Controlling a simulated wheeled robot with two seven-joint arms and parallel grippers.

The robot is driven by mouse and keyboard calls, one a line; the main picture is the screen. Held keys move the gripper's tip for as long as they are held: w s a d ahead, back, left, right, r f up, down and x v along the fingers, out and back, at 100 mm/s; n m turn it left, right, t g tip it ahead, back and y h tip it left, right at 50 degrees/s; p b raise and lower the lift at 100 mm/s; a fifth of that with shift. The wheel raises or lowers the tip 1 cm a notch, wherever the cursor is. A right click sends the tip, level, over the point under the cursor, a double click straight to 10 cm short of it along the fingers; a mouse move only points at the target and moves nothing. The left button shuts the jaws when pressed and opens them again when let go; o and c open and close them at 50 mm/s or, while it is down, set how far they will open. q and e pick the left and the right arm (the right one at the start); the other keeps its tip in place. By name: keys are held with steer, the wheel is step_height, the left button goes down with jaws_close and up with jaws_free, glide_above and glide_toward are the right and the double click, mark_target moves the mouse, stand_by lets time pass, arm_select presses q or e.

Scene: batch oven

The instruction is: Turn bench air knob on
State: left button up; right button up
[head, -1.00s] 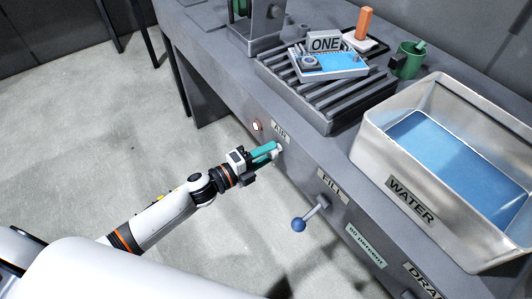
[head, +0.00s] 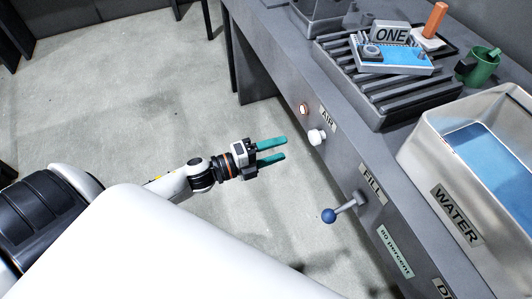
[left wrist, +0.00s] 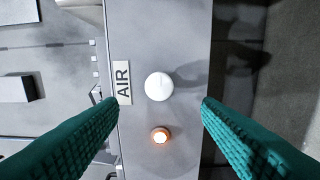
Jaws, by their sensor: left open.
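The white round air knob (head: 317,137) sits on the bench's front face below the AIR label (head: 327,119). In the left wrist view the knob (left wrist: 159,86) is between the two fingers but farther off, with a faint line on its face. A small indicator lamp (head: 303,109) beside it glows orange-white; it also shows in the left wrist view (left wrist: 160,135). My left gripper (head: 284,149) has teal fingers, open and empty, pointing at the bench front and apart from the knob. My right gripper is not in view.
A FILL lever with a blue ball (head: 329,215) sticks out from the bench front, right of the knob. A metal WATER tank (head: 425,160), a slatted rack (head: 385,95) and a green mug (head: 481,68) stand on top. The floor before the bench is clear.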

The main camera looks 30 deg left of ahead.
arm_select(q)
steer(key=shift+v, duration=1.3)
